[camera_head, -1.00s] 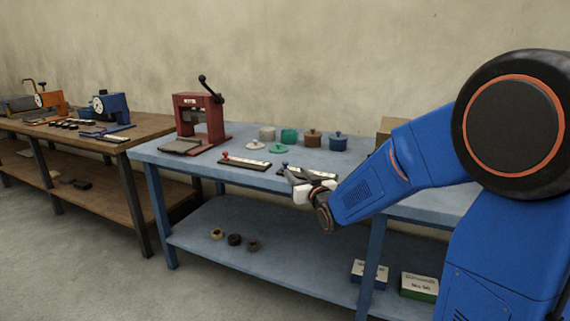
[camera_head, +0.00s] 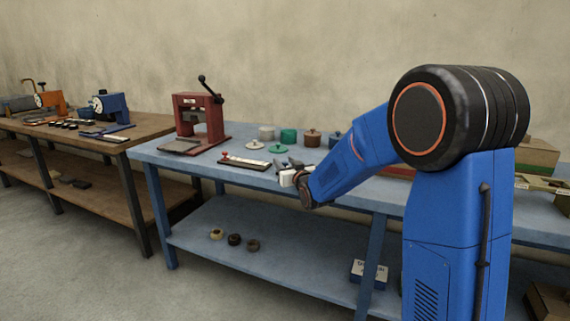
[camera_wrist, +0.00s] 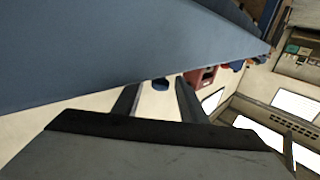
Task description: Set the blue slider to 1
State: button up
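My gripper (camera_head: 284,165) is at the front edge of the blue workbench, in front of the blue slider's place, and hides that slider in the head view. In the wrist view its two fingers (camera_wrist: 158,95) are spread apart. A small round blue thing (camera_wrist: 161,84) shows between and beyond them. It looks like the blue slider's knob, but I cannot be sure, and no contact shows. The blue slider's scale and setting cannot be read. Another slider with a red knob (camera_head: 225,156) on a dark-and-white strip (camera_head: 245,163) lies left of my gripper.
A wooden table (camera_head: 150,124) with a blue dial device (camera_head: 111,107) stands left. Small rings (camera_head: 234,240) lie on the lower shelf.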

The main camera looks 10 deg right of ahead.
grip_shut()
jog(key=shift+s+d, duration=0.5)
jog(key=shift+d, duration=0.15)
jog(key=shift+s+d, duration=0.45)
jog(key=shift+d, duration=0.2)
grip_release()
jog(key=s+d, duration=0.2)
jog(key=s, duration=1.5)
jog(key=shift+d, duration=0.35)
